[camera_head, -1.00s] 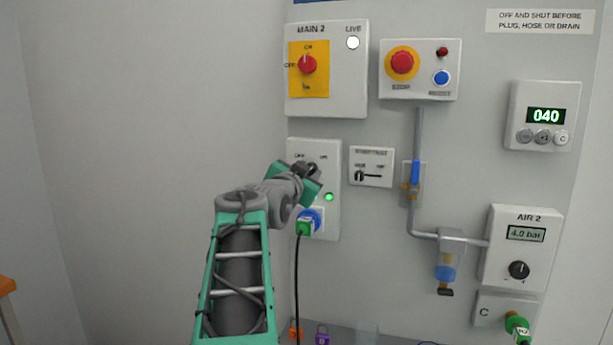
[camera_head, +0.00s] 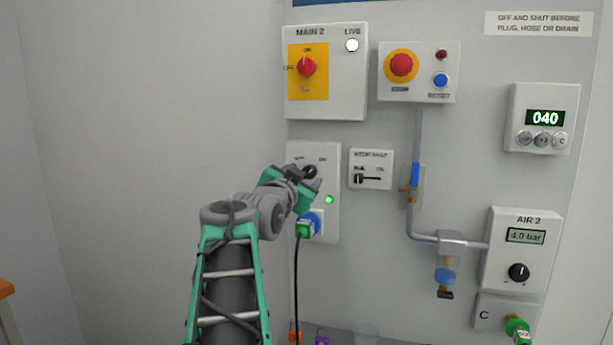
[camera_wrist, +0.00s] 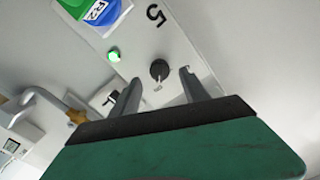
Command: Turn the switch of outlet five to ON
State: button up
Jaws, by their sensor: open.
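The outlet five panel (camera_head: 331,165) is a pale wall box with OFF at its upper left and ON at its upper right. Its black rotary switch (camera_wrist: 159,69) shows in the wrist view near a "5" mark; it also shows in the head view (camera_head: 310,171). I cannot tell surely which mark it points at. A green lamp (camera_wrist: 113,55) is lit on the panel. A green plug (camera_head: 305,230) sits in the blue socket (camera_head: 316,221) below. My gripper (camera_wrist: 161,78) is open, with its fingers on either side of the switch; contact is unclear.
The MAIN 2 box (camera_head: 345,105) with a red knob is above. A small slider box (camera_head: 371,180) and a blue-handled valve (camera_head: 415,175) on a pipe are to the right. A black cable (camera_head: 296,285) hangs from the plug. The wall at left is bare.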

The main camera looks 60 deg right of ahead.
jog(key=a, duration=0.4)
jog(key=shift+s+a, duration=0.25)
jog(key=shift+s, duration=0.15)
jog(key=shift+w, duration=0.1)
